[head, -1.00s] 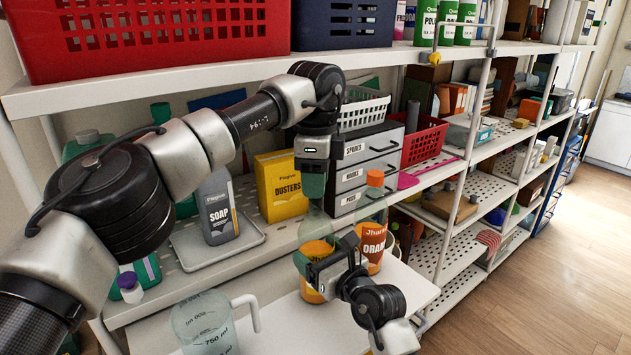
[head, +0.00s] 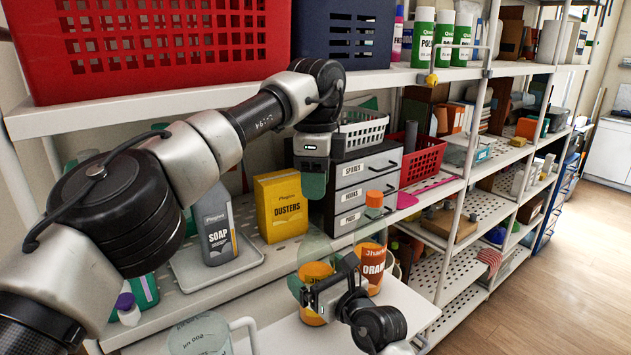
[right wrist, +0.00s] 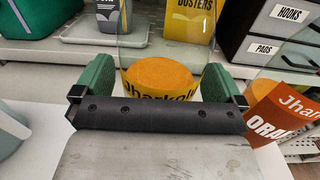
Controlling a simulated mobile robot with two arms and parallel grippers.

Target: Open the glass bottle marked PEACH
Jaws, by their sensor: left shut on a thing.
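The glass bottle (head: 314,270) stands upright on the white board, with orange contents and a yellow label. In the right wrist view its label (right wrist: 160,88) shows part of "Jharkol"; the word PEACH is not readable. My right gripper (head: 308,292) is around its lower body, with green fingers against both sides; the fingers also show in the right wrist view (right wrist: 160,85). My left gripper (head: 314,184) is shut above the bottle's neck, a small gap over the glass. What it holds, apparently the bottle's cap, is hidden by its fingers.
A similar ORANGE bottle (head: 371,262) with an orange cap stands close to the right. A clear measuring jug (head: 200,338) is at the front left. Behind are a SOAP bottle (head: 215,225), a yellow DUSTERS box (head: 280,205) and a drawer unit (head: 365,180).

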